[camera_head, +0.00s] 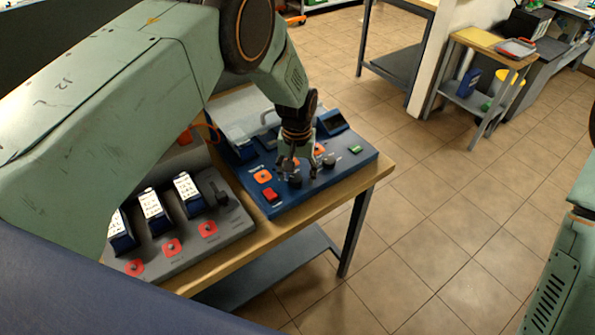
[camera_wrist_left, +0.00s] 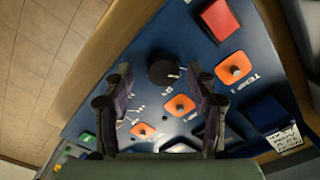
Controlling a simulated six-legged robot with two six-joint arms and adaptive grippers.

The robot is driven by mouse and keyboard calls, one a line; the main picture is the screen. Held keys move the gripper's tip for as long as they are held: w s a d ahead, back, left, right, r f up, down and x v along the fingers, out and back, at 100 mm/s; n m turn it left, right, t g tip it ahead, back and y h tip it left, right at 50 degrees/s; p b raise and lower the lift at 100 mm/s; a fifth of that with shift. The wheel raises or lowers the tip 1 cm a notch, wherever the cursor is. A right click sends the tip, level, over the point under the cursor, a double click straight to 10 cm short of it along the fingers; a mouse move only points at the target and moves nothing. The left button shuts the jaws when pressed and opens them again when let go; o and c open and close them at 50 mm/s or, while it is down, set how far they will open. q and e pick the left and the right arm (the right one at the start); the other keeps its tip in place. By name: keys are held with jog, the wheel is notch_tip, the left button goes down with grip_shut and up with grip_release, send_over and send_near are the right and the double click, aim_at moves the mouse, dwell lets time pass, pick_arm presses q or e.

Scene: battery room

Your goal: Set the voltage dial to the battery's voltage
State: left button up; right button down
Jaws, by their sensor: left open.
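A blue charger panel (camera_head: 345,172) lies on the wooden bench, with black knobs on its top. One black dial (camera_head: 295,181) is below my left gripper (camera_head: 292,163); a second black knob (camera_head: 328,160) is to its right. In the left wrist view the black dial (camera_wrist_left: 163,70) with a pale pointer mark lies between the spread fingertips of my open left gripper (camera_wrist_left: 160,82). I cannot tell whether the fingers touch it, and its scale is too small to read. Batteries with white labels (camera_head: 187,188) stand in the grey unit; their print is unreadable. My right gripper is out of view.
The grey unit (camera_head: 225,222) sits close on the left. The tiled floor (camera_head: 430,210) beyond the bench is clear.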

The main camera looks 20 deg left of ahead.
pick_arm(q)
jog(key=shift+s+a, duration=0.2)
jog(key=shift+a, duration=0.15)
jog(key=shift+w+d+f, duration=0.1)
jog(key=shift+w+d, duration=0.15)
jog(key=shift+d, duration=0.05)
jog(key=c, duration=0.5)
jog(key=shift+s+a, duration=0.1)
jog(key=shift+a, duration=0.15)
jog(key=c, duration=0.5)
jog(key=shift+d, duration=0.15)
jog(key=shift+c, duration=0.7)
